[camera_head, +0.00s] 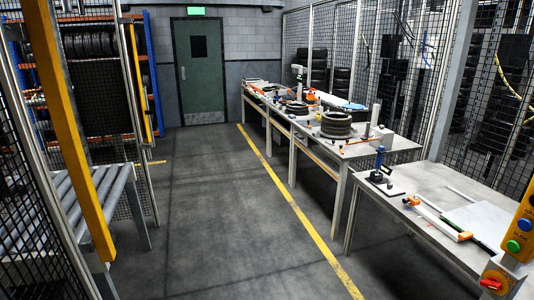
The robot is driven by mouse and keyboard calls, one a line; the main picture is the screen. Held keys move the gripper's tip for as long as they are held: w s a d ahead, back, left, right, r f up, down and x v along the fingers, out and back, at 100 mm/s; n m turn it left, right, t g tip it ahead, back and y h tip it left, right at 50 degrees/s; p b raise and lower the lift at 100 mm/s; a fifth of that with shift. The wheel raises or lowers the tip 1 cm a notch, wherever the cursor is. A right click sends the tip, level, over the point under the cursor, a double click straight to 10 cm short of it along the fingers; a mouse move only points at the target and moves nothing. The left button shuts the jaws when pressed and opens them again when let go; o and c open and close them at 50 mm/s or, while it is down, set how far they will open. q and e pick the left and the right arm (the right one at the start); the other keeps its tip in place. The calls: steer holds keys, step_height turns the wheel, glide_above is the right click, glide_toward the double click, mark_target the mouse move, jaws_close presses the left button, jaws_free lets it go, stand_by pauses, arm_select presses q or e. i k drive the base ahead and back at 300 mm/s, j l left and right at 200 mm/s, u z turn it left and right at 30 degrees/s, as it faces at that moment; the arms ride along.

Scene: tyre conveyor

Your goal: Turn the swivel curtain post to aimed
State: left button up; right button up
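A thick yellow post (66,130) runs along the left side, beside the roller conveyor, and looks tilted in the picture. A thinner yellow post (138,80) stands farther back at the far edge of the mesh opening. Both look like curtain posts. I cannot tell which one swivels or which way either one is aimed. Neither of my grippers is in view.
The roller conveyor (104,190) lies at left behind mesh. Workbenches (427,180) with tools and tyres (337,124) line the right. A yellow control box (524,228) with a red stop knob (497,281) is at lower right. The middle floor (215,200) is clear.

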mark_target(129, 31)
steer(key=i+u, duration=0.15)
steer(key=i, duration=0.35)
steer(key=i+l+u, duration=0.15)
steer(key=i, duration=0.3)
steer(key=i+l+u, duration=0.15)
steer(key=i, duration=0.35)
steer(key=i+u, duration=0.25)
steer(key=i, duration=0.95)
steer(key=i+l+u, duration=0.1)
steer(key=i+u, duration=0.15)
steer(key=i, duration=0.95)
